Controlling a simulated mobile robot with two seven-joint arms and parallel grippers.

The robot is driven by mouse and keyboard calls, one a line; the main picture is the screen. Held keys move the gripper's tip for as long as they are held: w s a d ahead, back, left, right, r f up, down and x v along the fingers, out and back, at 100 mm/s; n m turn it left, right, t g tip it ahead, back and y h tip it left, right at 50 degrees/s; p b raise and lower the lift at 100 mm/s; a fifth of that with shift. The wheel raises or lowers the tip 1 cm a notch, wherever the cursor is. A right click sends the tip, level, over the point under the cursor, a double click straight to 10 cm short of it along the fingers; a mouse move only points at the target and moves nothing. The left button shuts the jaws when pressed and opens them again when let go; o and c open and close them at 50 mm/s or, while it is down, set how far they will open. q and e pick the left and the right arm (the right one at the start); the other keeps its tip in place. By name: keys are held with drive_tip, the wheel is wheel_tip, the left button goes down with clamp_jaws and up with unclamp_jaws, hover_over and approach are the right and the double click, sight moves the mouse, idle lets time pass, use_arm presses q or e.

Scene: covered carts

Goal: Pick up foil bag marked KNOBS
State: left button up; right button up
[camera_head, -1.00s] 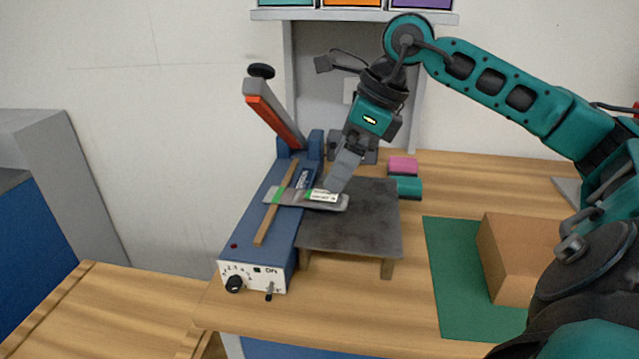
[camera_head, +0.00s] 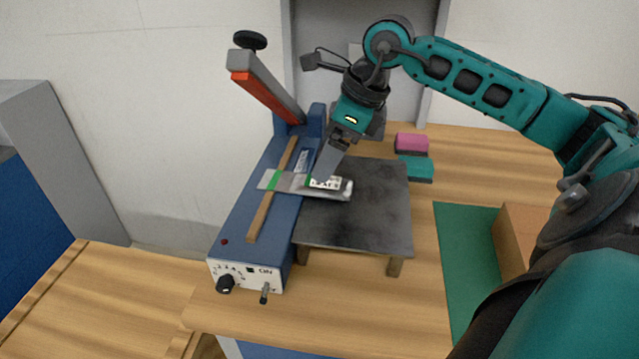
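The label's print is too small and partly covered to read. My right gripper (camera_head: 314,180) reaches down from above, its grey fingers at the middle of the bag, by the label's left end. The fingers overlap in this view, so I cannot tell whether they are apart or touch the bag. My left gripper is out of view.
The sealer's raised arm (camera_head: 266,85) with red strip stands left of my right gripper. Pink (camera_head: 411,143) and teal (camera_head: 415,169) blocks lie behind the stand. A cardboard box (camera_head: 515,240) sits on a green mat (camera_head: 465,260) at right. Bare wood shows in front.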

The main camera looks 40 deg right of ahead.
sight(306, 185)
drive_tip(key=x, duration=0.5)
drive_tip(key=shift+a+f+p, duration=0.2)
drive_tip(key=shift+f+p, duration=0.1)
drive_tip(key=shift+w+f, duration=0.1)
drive_tip(key=shift+f, duration=0.05)
drive_tip(key=shift+f, duration=0.15)
drive_tip(key=c, duration=1.2)
drive_tip(key=shift+o, duration=0.2)
